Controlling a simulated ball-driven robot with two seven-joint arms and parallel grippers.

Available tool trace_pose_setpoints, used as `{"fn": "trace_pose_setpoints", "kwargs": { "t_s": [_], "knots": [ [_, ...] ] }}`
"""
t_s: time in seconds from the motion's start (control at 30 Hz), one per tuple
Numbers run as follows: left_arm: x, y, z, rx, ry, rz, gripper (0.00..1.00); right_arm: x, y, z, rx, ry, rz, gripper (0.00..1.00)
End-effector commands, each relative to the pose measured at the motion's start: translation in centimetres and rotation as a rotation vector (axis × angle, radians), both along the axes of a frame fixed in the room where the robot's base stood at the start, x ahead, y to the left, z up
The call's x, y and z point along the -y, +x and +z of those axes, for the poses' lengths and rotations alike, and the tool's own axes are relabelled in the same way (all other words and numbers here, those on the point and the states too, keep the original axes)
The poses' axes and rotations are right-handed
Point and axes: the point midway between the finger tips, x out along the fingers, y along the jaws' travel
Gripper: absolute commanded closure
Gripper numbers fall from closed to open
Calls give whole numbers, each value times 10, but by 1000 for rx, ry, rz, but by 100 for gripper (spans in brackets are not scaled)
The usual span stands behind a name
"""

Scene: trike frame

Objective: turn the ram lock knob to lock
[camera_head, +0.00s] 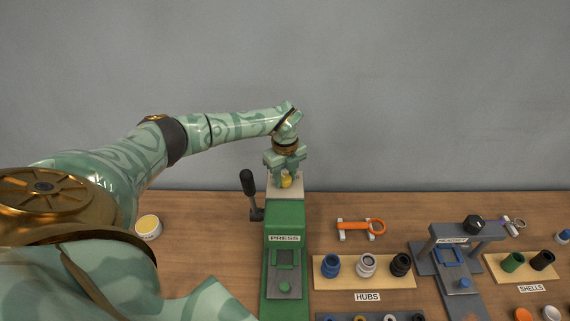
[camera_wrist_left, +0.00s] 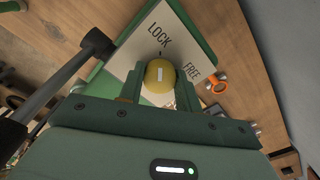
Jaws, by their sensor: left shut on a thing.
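The ram lock knob (camera_head: 286,182) is a yellow round knob on the pale top plate (camera_head: 296,192) of the green press (camera_head: 272,214). My left gripper (camera_head: 285,176) comes down on it from above and is shut on it. In the left wrist view the knob (camera_wrist_left: 160,75) sits between the two fingers of my left gripper (camera_wrist_left: 160,88). A white line on the knob runs roughly up and down in that view. The plate carries the word LOCK above the knob and FREE to its right. The fingers hide the knob's sides. My right gripper is out of view.
A black-handled lever (camera_head: 248,184) stands just left of the press. An orange-handled tool (camera_head: 376,227) lies to the right. Racks of hubs (camera_head: 323,284) and shells (camera_head: 490,260), and a grey headset stand (camera_head: 436,233), are further right. A round tub (camera_head: 148,227) stands left.

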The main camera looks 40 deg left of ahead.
Motion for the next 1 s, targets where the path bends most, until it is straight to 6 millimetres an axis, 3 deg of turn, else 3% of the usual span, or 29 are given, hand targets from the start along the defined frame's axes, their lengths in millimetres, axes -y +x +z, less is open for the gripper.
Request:
{"fn": "trace_pose_setpoints", "kwargs": {
  "t_s": [0.5, 0.53, 0.6, 0.87, 1.0],
  "knots": [
    [-2, 2, 3, 8, 3, 21, 89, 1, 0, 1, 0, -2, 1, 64],
    [-2, 2, 3, 8, 3, 21, 61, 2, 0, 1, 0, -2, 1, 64],
    [-2, 2, 3, 8, 3, 21, 44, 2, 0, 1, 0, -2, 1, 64],
    [-1, 1, 1, 3, 1, 19, 44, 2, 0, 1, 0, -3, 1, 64],
    [-1, 2, 11, 6, 1, 17, 44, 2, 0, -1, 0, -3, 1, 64]
  ]
}}
